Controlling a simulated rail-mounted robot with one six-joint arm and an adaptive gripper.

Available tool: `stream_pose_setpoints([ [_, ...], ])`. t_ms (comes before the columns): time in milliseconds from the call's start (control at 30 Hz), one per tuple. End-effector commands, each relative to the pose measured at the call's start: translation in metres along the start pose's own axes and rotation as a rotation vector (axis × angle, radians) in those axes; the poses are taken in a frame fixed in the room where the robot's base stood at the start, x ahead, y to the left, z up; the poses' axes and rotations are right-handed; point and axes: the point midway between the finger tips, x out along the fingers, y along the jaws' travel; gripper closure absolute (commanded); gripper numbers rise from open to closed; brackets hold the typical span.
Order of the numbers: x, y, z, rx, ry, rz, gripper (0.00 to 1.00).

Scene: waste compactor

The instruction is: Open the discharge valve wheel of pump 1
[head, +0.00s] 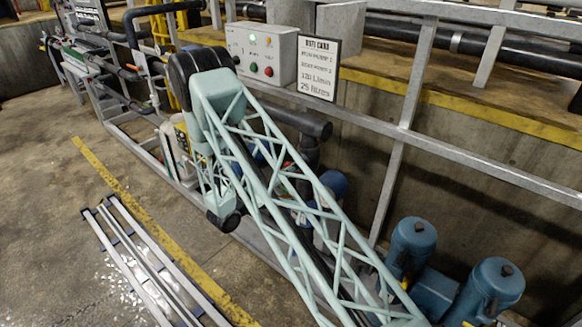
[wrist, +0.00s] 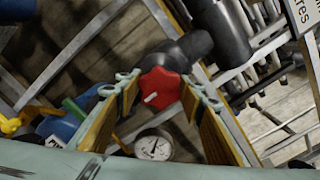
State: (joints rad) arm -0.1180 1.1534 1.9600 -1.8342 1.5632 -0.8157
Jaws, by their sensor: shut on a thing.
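A red lobed valve wheel (wrist: 161,90) with a white mark on its face sits at the end of a dark pipe fitting (wrist: 183,50) in the wrist view. My gripper (wrist: 160,86) has one finger on each side of the wheel and is shut on it. A round pressure gauge (wrist: 153,146) with a white dial is just below the wheel. A blue pump body (wrist: 62,125) with a partly hidden label is at the left; I cannot read its number. In the head view my lattice arm hides the gripper and most of the wheel's surroundings.
A grey control box (head: 262,52) with lit buttons and a printed card (head: 318,67) stand behind my arm. Blue motors (head: 411,247) are at the lower right. A metal railing (head: 450,160) runs along the back. Metal rails (head: 150,262) lie on open floor at the left.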

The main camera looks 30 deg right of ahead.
Motion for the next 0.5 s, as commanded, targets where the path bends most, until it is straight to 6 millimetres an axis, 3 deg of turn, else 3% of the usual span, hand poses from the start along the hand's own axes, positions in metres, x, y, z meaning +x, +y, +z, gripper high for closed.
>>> stream_pose_setpoints([
  [500, -0.0002, -0.0004, 0.0001, -0.419, 0.000, 0.000, 0.75],
])
